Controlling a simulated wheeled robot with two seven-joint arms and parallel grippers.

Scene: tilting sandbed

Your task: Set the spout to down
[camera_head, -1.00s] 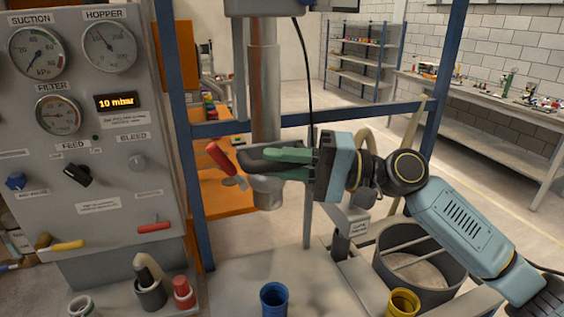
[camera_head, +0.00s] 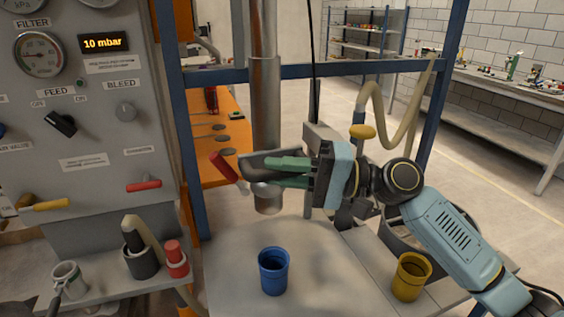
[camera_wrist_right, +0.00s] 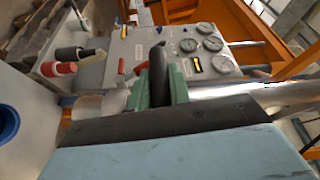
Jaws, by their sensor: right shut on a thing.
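A grey vertical pipe (camera_head: 266,110) comes down in the middle of the head view and ends above the bench. A dark grey spout piece (camera_head: 262,160) sticks out sideways near the pipe's lower end, roughly level. My right gripper (camera_head: 280,172), with green fingers, is shut on this spout; the right wrist view shows the dark piece (camera_wrist_right: 158,72) between the fingers. A red-handled lever (camera_head: 224,166) sits just left of the spout. The fingers and the gripper body hide part of the spout. My left gripper does not show.
A blue cup (camera_head: 273,272) stands on the bench below the pipe, and a yellow cup (camera_head: 410,277) to the right. A grey gauge panel (camera_head: 95,160) stands at left, with a mug (camera_head: 68,280) before it. Blue frame posts (camera_head: 183,130) flank the pipe.

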